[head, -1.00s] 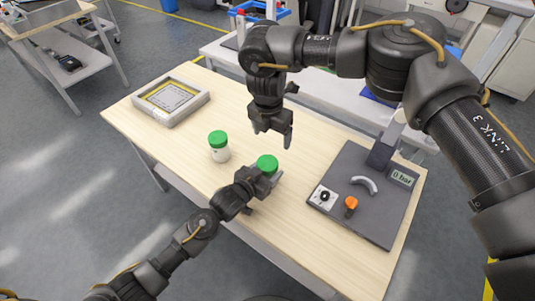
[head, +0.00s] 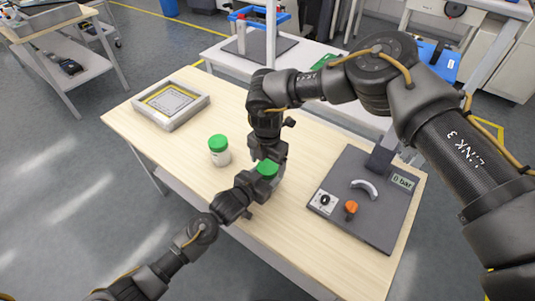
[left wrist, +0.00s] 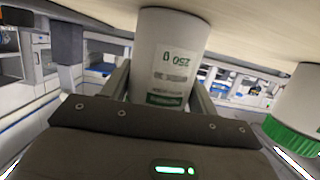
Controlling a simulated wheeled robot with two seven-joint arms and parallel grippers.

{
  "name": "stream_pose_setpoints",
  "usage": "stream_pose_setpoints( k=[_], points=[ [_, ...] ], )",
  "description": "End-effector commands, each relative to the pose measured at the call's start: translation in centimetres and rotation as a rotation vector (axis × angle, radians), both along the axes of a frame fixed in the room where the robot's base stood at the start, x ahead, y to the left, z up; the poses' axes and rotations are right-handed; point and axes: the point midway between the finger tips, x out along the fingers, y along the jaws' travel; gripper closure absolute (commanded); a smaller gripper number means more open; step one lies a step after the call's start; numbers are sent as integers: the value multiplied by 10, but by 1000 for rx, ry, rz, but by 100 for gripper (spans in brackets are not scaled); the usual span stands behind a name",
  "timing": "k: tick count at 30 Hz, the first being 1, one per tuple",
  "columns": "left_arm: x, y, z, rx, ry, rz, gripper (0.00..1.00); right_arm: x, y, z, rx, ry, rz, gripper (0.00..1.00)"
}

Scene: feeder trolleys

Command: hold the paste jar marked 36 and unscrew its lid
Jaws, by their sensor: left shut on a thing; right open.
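My left gripper (head: 258,183) is shut on a white jar with a green lid (head: 267,168), upright at the table's middle. The left wrist view shows the held jar (left wrist: 172,38) between the fingers, with an upside-down label that seems to read 250; I see no 36. My right gripper (head: 269,156) is open, pointing down right over the green lid, its fingers close around it; I cannot tell whether they touch. A second white jar with a green lid (head: 219,156) stands to the left; its number is too small to read. It also shows in the left wrist view (left wrist: 300,95).
A grey framed tray (head: 171,125) lies at the table's far left. A dark panel (head: 370,218) with an orange knob (head: 351,207), a curved handle (head: 364,189) and a 0 bar display (head: 402,181) is at the right. The wooden top (head: 215,190) is clear at the front left.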

Motion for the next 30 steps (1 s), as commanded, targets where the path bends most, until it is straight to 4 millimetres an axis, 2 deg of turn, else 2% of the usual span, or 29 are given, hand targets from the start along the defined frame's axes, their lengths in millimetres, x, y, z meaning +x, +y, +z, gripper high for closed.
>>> stream_pose_setpoints(
  k=[4,13,24,27,30],
  points=[
    [0,0,0,0,0,0,100,0,0,-10,0,0,0,18],
    [0,0,0,0,0,0,100,0,0,-12,0,0,0,18],
    [0,0,0,0,0,0,100,0,0,-12,0,0,0,65],
    [0,0,0,0,0,0,100,0,0,-12,-1,-1,21,65],
    [0,0,0,0,0,0,100,0,0,-12,-1,0,139,65]
  ],
)
